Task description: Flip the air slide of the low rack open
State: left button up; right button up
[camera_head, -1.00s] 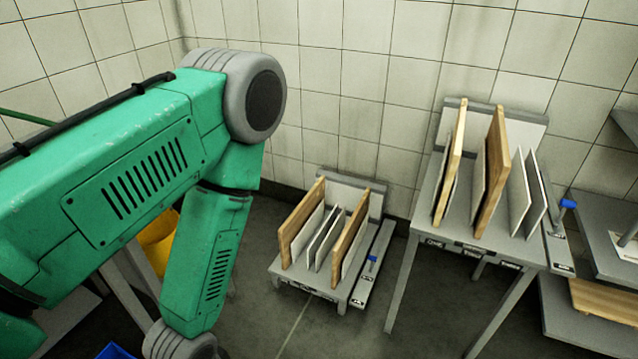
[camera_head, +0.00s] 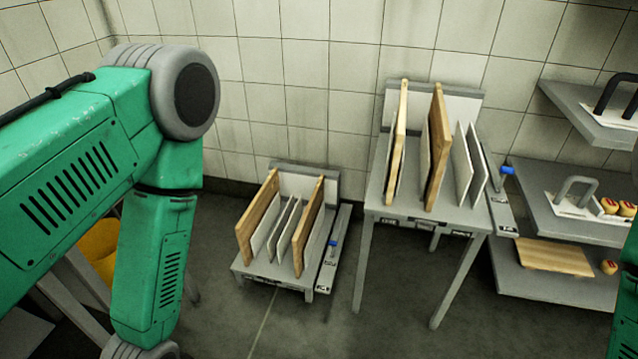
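The low rack (camera_head: 290,284) stands on the floor against the tiled wall, left of the tall rack. It holds several upright boards, wooden and white or grey. A narrow grey slide strip (camera_head: 339,254) runs along its right side, with a small blue lever (camera_head: 333,246) standing up on it. I cannot tell from the lever whether the slide is open or shut. My green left arm fills the left of the view, bent downward, apart from the rack. Its gripper is below the frame. A sliver of my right arm shows at the right edge, with its gripper out of view.
The tall rack (camera_head: 428,217) stands to the right with upright boards and its own blue lever (camera_head: 507,170). Shelves (camera_head: 560,285) at the far right hold a wooden board, handled tools and small round items. A yellow container (camera_head: 98,250) is behind my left arm. Floor before the low rack is clear.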

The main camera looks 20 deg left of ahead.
aim_at(334, 243)
jog(key=i+z, duration=0.25)
jog(key=i, duration=0.35)
jog(key=i+j+z, duration=0.2)
jog(key=i, duration=0.4)
jog(key=i+j, duration=0.3)
jog(key=i, duration=0.1)
